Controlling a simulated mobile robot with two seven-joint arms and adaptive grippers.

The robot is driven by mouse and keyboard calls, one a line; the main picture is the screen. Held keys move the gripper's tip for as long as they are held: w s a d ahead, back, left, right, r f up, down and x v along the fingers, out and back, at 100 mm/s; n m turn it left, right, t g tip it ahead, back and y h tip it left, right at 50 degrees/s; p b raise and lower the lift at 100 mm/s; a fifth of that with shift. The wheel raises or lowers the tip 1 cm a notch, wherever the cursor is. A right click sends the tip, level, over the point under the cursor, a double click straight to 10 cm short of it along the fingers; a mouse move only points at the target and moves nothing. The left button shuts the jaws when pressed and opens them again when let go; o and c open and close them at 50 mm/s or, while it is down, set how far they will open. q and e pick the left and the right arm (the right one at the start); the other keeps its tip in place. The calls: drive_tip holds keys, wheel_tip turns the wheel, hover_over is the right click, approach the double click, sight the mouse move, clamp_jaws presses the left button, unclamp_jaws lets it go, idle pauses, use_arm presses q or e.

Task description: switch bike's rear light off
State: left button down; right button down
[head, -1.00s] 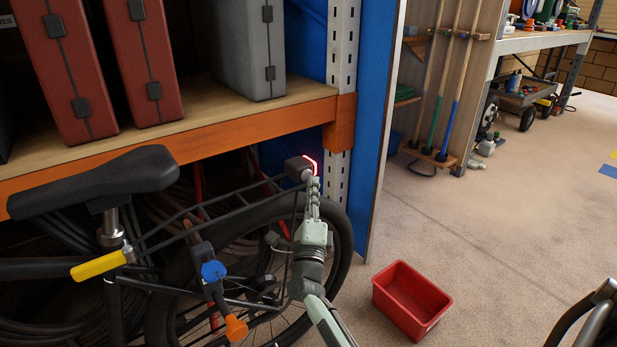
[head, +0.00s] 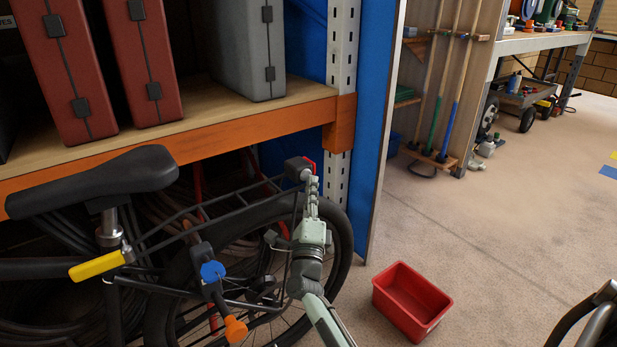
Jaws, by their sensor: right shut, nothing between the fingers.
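The bike's rear light (head: 298,167) is a small dark box with a red lens edge at the back end of the rear rack (head: 225,205). The lens is dull red and not glowing. My right gripper (head: 309,183) is shut and empty, with its fingertips at the underside of the light; they look to be touching it or very close. Part of the light's lower side is hidden behind the fingers. The bike's black saddle (head: 105,182) and rear wheel (head: 342,262) show at left and below. My left gripper is not in view.
An orange-edged shelf (head: 215,127) with red cases (head: 62,62) and a grey case (head: 243,45) stands above the bike. A perforated post (head: 342,60) rises just behind the light. A red bin (head: 411,300) sits on the floor at right. Open floor lies beyond it.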

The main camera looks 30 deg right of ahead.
drive_tip(key=shift+s, duration=0.15)
drive_tip(key=s+p, duration=0.2)
drive_tip(key=s, duration=0.4)
drive_tip(key=shift+d, duration=0.2)
idle(2.6)
